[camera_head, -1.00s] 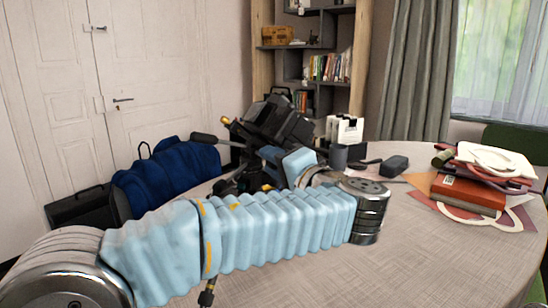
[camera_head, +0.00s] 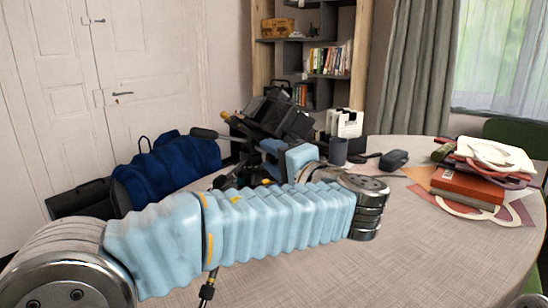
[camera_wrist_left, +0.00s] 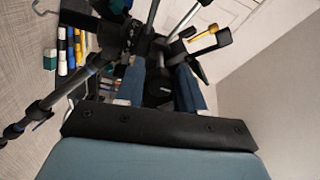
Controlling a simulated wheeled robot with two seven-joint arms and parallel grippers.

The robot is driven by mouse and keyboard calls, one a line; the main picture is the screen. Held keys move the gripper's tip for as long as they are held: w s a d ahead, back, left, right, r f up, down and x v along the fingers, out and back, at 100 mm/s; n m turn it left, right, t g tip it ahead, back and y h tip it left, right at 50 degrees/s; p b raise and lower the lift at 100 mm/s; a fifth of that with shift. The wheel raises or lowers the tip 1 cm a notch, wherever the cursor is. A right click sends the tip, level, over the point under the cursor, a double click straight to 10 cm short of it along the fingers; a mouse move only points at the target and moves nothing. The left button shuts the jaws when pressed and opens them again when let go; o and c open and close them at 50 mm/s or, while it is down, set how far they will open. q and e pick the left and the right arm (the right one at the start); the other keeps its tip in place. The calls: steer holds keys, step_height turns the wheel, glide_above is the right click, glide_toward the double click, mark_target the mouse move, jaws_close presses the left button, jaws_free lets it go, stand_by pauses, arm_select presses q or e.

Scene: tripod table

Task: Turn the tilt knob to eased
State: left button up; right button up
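A black camera on a tripod head (camera_head: 275,122) stands at the far side of the round table, with a grey handle pointing left and a small orange-yellow knob. My left arm reaches across to it, and its blue-padded gripper (camera_head: 272,150) is partly hidden among the dark tripod parts. In the left wrist view, the two blue-padded fingers of my left gripper (camera_wrist_left: 160,87) are apart, with a dark tripod part between them. I cannot tell whether they touch it or which knob it is.
The round table (camera_head: 420,245) is clear at the front right. Books and papers (camera_head: 467,187) lie at its right. A dark cup (camera_head: 338,152) and a small dark object (camera_head: 393,160) stand near the back. A blue bag (camera_head: 170,172) is at the left.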

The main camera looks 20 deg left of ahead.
arm_select(q)
steer(key=b+v, duration=0.1)
steer(key=v, duration=1.2)
steer(key=shift+s+d+b, duration=0.25)
steer(key=shift+d+b, duration=0.05)
steer(key=shift+b, duration=0.1)
